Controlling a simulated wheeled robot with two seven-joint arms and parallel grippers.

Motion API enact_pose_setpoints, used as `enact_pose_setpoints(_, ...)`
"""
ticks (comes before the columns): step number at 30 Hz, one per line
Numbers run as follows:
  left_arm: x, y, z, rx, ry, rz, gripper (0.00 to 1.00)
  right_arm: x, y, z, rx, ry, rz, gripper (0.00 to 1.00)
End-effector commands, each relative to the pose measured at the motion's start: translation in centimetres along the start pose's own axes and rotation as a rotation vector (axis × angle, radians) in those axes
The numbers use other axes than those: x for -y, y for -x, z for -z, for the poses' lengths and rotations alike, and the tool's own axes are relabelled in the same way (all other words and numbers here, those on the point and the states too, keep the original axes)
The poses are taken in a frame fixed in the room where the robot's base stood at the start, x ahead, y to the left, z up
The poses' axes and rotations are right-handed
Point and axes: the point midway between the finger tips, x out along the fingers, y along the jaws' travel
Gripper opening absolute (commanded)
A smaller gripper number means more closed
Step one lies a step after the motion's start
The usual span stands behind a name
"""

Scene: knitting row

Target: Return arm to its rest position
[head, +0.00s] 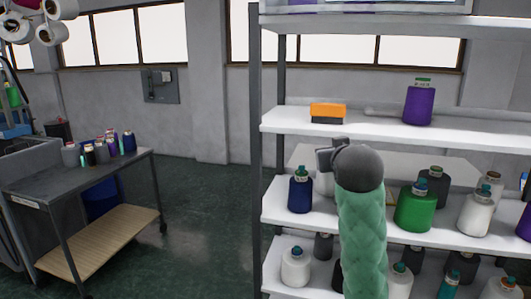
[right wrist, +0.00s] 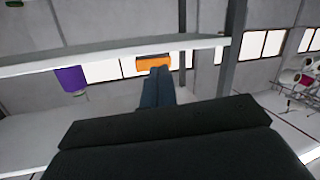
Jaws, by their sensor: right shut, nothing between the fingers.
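My right arm, in a green padded sleeve, rises in front of the shelving rack in the head view. My right gripper (head: 328,155) is at its top, below and in front of the orange and black box (head: 328,112) on the upper shelf (head: 380,128). In the right wrist view my shut, empty fingers (right wrist: 159,72) point toward the orange box (right wrist: 153,62). The gap between fingertips and box is hard to judge. A dark grey round wrist part hides much of the gripper in the head view. My left gripper is out of view.
A purple spool (head: 419,103) stands right of the box. Blue (head: 300,192), green (head: 415,208) and white (head: 475,212) spools stand on the shelf around my arm. A rack post (head: 257,170) is at left. Open floor (head: 205,220) separates it from a cart (head: 75,173) with spools.

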Motion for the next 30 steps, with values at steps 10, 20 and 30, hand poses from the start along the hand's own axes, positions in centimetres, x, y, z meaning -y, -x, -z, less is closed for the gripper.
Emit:
enact_pose_setpoints(10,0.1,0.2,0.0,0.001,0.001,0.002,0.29,4.2,1.5,-15.3,0.231,0.005,0.157,0.0)
enact_pose_setpoints(20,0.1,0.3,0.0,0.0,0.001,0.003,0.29,7.0,5.2,-28.0,0.416,-0.002,0.253,0.0)
enact_pose_setpoints(30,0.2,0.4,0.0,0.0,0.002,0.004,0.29,8.6,10.9,-40.4,0.621,-0.01,0.296,0.0)
